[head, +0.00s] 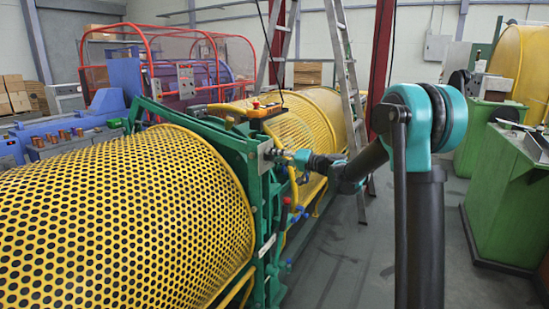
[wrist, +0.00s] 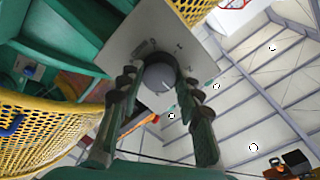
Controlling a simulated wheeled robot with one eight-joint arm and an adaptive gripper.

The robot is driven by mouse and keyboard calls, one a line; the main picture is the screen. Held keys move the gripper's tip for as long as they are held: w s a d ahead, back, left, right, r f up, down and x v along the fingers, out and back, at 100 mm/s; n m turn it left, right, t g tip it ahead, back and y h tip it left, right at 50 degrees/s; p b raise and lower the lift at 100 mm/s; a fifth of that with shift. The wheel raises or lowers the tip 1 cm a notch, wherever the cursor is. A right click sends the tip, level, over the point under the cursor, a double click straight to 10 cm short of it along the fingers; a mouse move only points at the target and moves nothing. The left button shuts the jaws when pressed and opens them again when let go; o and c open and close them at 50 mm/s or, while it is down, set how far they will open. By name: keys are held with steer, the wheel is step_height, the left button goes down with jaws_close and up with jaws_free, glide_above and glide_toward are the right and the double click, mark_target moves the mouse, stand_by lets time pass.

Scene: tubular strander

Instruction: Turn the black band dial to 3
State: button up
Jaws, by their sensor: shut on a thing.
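The black band dial (wrist: 158,76) shows in the wrist view as a round knob with a grey face and a dark rim. It sits on a light metal plate (wrist: 125,45) with small marks too blurred to read, so I cannot tell its setting. My gripper (wrist: 157,84) has one finger on each side of the dial and is shut on it. In the head view my gripper (head: 280,154) reaches from the right to the plate (head: 265,148) on the green frame. There the dial is hidden by the plate and gripper.
A yellow perforated guard (head: 120,220) fills the left, with another yellow guard (head: 310,120) behind the green frame (head: 262,195). A stepladder (head: 346,70) stands behind my arm. Green cabinets (head: 505,200) stand at right. The grey floor (head: 370,250) between is clear.

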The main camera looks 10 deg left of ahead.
steer(key=o, duration=1.2)
steer(key=shift+c, duration=0.2)
steer(key=shift+d, duration=0.15)
steer(key=v, duration=1.1)
steer(key=shift+s+d, duration=0.2)
steer(key=shift+d, duration=0.15)
steer(key=shift+s, duration=0.1)
steer(key=s+d+f+h, duration=0.5)
steer(key=s+d+f, duration=0.2)
steer(key=s, duration=0.4)
steer(key=s+d+f+m+g+h, duration=0.1)
steer(key=s+d+f+h, duration=0.5)
steer(key=s+d+f, duration=0.2)
steer(key=s+d+f+m+g+h, duration=0.1)
steer(key=s+d+f+h, duration=0.4)
steer(key=s+d+f, duration=0.3)
steer(key=s+f, duration=0.3)
steer(key=s, duration=0.3)
steer(key=shift+s, duration=0.2)
